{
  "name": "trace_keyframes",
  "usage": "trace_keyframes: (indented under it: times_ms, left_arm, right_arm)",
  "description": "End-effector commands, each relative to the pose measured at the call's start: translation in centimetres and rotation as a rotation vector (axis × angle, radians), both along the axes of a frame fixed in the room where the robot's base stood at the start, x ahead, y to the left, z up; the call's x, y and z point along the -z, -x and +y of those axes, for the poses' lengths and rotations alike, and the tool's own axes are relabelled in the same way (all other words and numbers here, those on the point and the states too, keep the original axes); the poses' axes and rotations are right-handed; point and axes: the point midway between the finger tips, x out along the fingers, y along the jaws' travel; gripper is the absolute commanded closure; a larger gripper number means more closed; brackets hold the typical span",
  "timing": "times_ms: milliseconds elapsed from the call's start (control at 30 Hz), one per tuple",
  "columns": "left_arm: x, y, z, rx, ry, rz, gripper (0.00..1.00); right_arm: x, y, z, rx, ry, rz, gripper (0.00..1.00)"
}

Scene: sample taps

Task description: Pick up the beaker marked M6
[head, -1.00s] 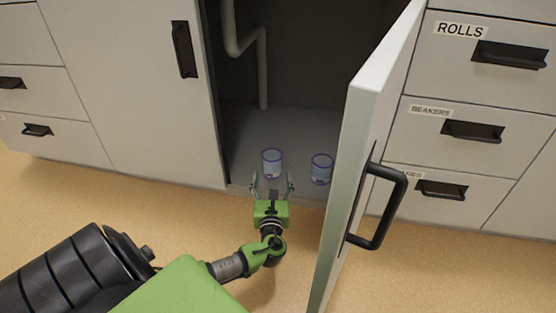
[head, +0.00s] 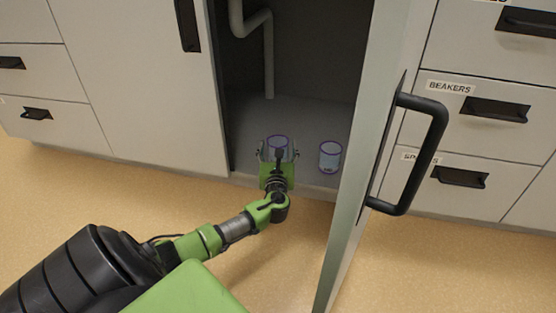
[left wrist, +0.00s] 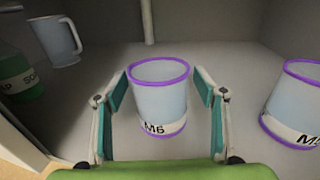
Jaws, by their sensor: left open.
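The beaker marked M6 (left wrist: 160,95) stands upright on the cabinet floor, pale blue with purple rims and a white label at its base. In the head view the M6 beaker (head: 277,142) is partly hidden by my gripper. My left gripper (head: 277,152) reaches into the cabinet and is open. In the left wrist view its fingers (left wrist: 160,92) stand on either side of the M6 beaker, with small gaps showing. A second, similar beaker (head: 329,157) stands to the right; in the left wrist view its label (left wrist: 300,135) is cut off. My right gripper is not in view.
The open cabinet door (head: 362,150) with its black handle (head: 425,150) stands close on the right. A jug (left wrist: 55,42) and a green soap bottle (left wrist: 20,75) stand at the left inside. A pipe (head: 268,60) runs down the back.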

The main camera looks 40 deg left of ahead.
Motion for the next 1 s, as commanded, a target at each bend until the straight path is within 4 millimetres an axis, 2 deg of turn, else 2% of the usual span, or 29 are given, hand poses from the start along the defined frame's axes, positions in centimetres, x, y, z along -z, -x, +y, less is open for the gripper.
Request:
trace_keyframes:
  times_ms: [200, 233, 300, 400, 767, 1000]
  left_arm:
    - [-0.10, -0.05, 0.06, 0.000, 0.000, 0.000, 0.36]
    - [-0.10, -0.05, 0.05, 0.000, 0.000, 0.000, 0.41]
    - [-0.09, -0.04, 0.05, 0.000, 0.000, 0.000, 0.59]
    - [-0.08, -0.03, 0.04, 0.000, 0.000, 0.000, 0.80]
    - [-0.18, -0.03, 0.04, 0.000, -0.001, -0.001, 0.80]
    - [-0.78, -0.04, 0.03, 0.000, -0.001, -0.001, 0.80]
  right_arm:
    - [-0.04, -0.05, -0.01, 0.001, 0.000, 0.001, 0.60]
    - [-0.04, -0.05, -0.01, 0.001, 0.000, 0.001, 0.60]
    - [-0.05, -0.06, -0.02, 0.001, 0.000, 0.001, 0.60]
    - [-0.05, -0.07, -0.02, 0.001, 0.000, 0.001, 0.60]
    - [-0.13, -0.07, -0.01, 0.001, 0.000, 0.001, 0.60]
    - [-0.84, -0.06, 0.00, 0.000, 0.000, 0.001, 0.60]
